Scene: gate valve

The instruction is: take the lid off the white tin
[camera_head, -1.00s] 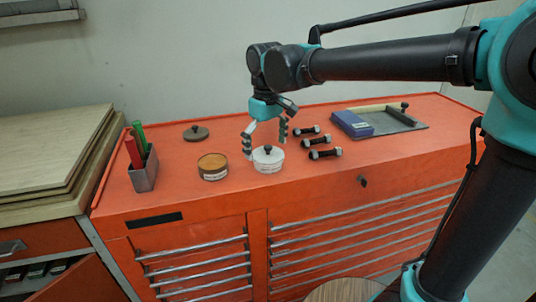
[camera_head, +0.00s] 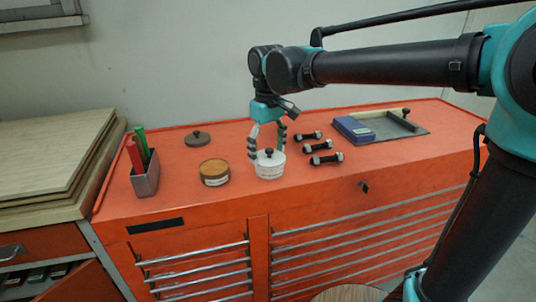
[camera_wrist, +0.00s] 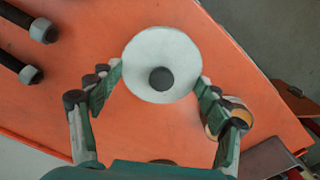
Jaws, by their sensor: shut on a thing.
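The white tin (camera_head: 270,172) stands upright on the orange cabinet top with its white lid (camera_head: 262,157) on it. The lid has a dark round knob (camera_head: 268,152), which also shows in the wrist view (camera_wrist: 161,78). My gripper (camera_head: 267,154) points down over the tin, its two fingers on opposite sides of the lid's rim and closed on it. In the wrist view, the fingers flank the round white lid (camera_wrist: 160,45). The lid hides most of the tin's body there. I see no gap between lid and tin.
An open brown tin (camera_head: 214,173) stands close on the left, with a dark knobbed lid (camera_head: 197,139) behind it. A holder (camera_head: 146,180) with red and green handles is farther left. Several small dumbbell-like pieces (camera_head: 318,147) and a blue box (camera_head: 354,129) lie right.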

